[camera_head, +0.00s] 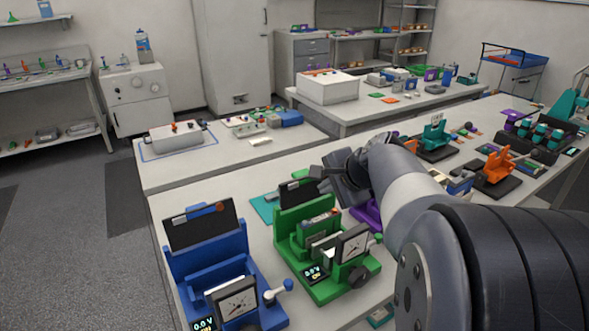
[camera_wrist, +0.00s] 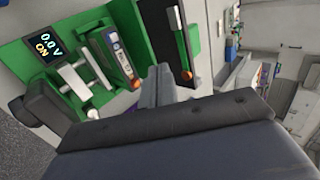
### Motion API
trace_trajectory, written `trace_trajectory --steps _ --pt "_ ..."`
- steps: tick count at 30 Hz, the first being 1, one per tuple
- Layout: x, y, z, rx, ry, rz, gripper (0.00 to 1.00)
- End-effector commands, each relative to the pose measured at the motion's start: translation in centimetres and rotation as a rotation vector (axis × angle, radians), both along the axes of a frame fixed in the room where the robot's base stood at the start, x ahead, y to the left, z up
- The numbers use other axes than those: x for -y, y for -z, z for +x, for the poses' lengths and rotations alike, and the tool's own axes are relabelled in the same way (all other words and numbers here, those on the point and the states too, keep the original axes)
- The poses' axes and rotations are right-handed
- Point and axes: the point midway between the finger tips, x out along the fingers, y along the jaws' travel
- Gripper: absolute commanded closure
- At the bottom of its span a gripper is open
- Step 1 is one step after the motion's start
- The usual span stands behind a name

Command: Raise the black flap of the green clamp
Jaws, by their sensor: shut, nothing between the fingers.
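The green clamp (camera_head: 290,227) stands on the front table, right of a blue one. Its black flap (camera_head: 295,190) stands up at the clamp's back, partly hidden by my gripper. In the wrist view the flap (camera_wrist: 158,28) shows a pale strip and an orange dot, beside the green body (camera_wrist: 60,20). A cell (camera_wrist: 122,60) lies in the clamp's slot, and the display (camera_wrist: 43,45) reads 0.0 V, ON. My gripper (camera_head: 320,180) is shut and empty at the flap's right edge; its fingers (camera_wrist: 160,82) show close by the flap. I cannot tell whether they touch.
The blue clamp (camera_head: 185,265) stands close on the left, its own black flap (camera_head: 200,225) up. A purple part (camera_head: 367,215) lies behind the green clamp, near my arm. Teal (camera_head: 435,137) and orange (camera_head: 497,167) fixtures stand farther right. The table's left rear is mostly clear.

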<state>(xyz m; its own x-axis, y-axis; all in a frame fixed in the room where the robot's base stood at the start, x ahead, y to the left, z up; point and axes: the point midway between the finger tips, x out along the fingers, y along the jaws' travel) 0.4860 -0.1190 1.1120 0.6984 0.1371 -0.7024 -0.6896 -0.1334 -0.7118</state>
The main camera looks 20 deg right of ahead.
Motion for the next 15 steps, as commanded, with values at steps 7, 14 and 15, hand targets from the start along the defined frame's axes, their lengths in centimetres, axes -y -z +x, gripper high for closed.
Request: trace_trajectory --steps 7,14,15 --pt "-0.7 1.1 3.5 -0.001 -0.001 0.000 1.00" --pt "-1.0 1.2 4.9 0.000 -0.001 -0.002 1.00" --pt "-1.0 1.2 4.9 0.000 -0.001 -0.002 1.00"
